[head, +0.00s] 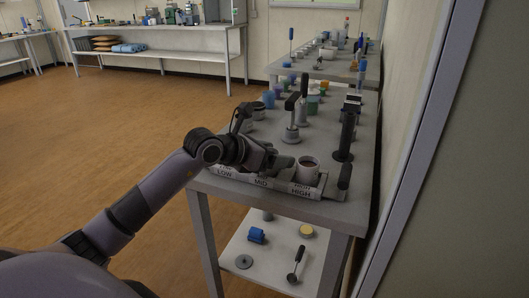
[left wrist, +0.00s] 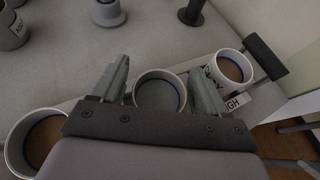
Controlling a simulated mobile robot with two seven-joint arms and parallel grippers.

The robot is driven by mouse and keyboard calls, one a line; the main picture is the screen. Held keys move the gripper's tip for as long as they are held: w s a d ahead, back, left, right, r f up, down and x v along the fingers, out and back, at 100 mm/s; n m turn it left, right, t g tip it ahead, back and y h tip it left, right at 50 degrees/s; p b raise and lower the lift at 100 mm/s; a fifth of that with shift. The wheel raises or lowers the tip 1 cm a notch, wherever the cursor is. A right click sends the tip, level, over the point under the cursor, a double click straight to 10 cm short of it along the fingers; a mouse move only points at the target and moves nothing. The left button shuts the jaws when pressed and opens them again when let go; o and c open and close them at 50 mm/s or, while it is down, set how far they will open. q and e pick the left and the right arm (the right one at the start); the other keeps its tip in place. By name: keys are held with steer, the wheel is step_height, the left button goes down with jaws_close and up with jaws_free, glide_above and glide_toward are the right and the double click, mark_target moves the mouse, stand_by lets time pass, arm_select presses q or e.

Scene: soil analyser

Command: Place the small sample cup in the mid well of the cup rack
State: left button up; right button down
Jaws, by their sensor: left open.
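The cup rack (head: 325,185) lies along the near edge of the table, with labels LOW, MID and HIGH. My left gripper (head: 281,162) is over the MID part, open, and hides what is there in the head view. In the left wrist view, a small round cup with a pale rim and grey inside (left wrist: 160,92) stands between the open fingers of my left gripper (left wrist: 161,84). It looks upright in the middle of the rack; its base is hidden. A soil-filled cup (head: 308,168) stands at HIGH. Another brown-filled cup (left wrist: 40,142) is at the left in the wrist view.
A tall black-handled tool (head: 346,133) and a grey stand (head: 292,120) rise behind the rack. Several jars crowd the table farther back. A rack handle (left wrist: 264,55) is beside the HIGH cup. A wall closes off the right side; the floor at left is clear.

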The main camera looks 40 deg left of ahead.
arm_select(q)
steer(key=v, duration=1.2)
steer(key=s+d+f+n+t+h, duration=0.35)
steer(key=d+f+n+h, duration=0.35)
steer(key=d+n, duration=0.5)
step_height(320, 180, down, 12)
steer(key=s+a+n+y, duration=0.1)
steer(key=s+n+y, duration=0.2)
steer(key=n+y, duration=1)
steer(key=s+d+f+n+g+h, duration=0.5)
steer(key=s+d+f+n, duration=0.2)
steer(key=f+n, duration=0.5)
steer(key=shift+s+f+g, duration=0.35)
steer(key=shift+s+f, duration=0.3)
steer(key=shift+s, duration=0.35)
